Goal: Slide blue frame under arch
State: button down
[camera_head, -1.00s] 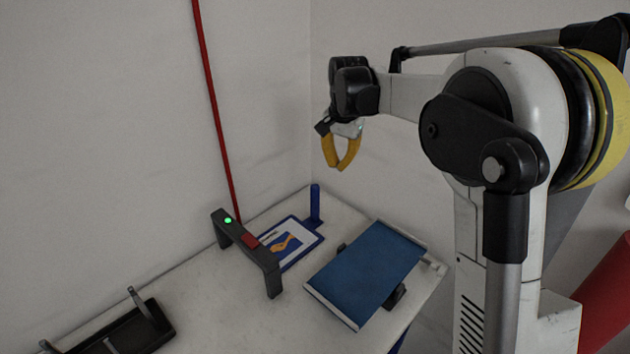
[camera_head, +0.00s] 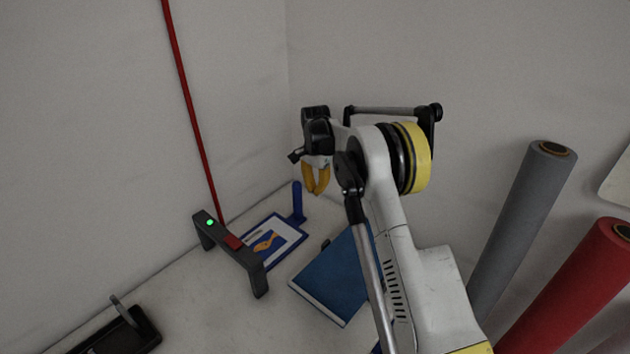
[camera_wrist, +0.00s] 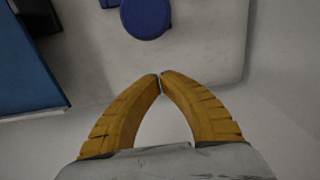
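The blue frame (camera_head: 290,255) lies flat on the table, with a white picture and an orange shape inside. An upright blue post (camera_head: 298,203) stands at its far right corner. The dark grey arch (camera_head: 219,235), with a green light and a red patch, stands just left of the frame; its beam may hide the frame's left edge. My gripper (camera_head: 315,192) is above the table, right of the post in the head view. Its yellow fingertips meet, shut and empty, in the wrist view (camera_wrist: 160,77). The post's round blue top (camera_wrist: 147,15) shows beyond the tips, apart from them.
A blue book-like slab (camera_head: 333,275) lies right of the frame, partly behind my arm; its edge shows at left in the wrist view. A black tray (camera_head: 120,335) sits at the near left. Walls border the table. Grey (camera_head: 522,230) and red (camera_head: 575,285) rolls stand at right.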

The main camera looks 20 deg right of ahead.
notch_tip(320, 180, down, 2)
jog(key=shift+f, duration=0.1)
jog(key=shift+s+a+b, duration=0.2)
jog(key=shift+s+a, duration=0.35)
jog(key=shift+a, duration=0.3)
jog(key=shift+s+a+b, duration=0.2)
jog(key=shift+s+a, duration=0.35)
jog(key=shift+a, duration=0.25)
jog(key=shift+r, duration=0.2)
jog(key=shift+s+a, duration=0.1)
jog(key=s+a, duration=0.4)
jog(key=a, duration=0.2)
jog(key=s+a+b, duration=0.1)
jog(key=s+a, duration=0.3)
jog(key=a, duration=0.2)
jog(key=s+a+b, duration=0.1)
jog(key=s+a, duration=0.3)
jog(key=a, duration=0.3)
jog(key=shift+s, duration=0.3)
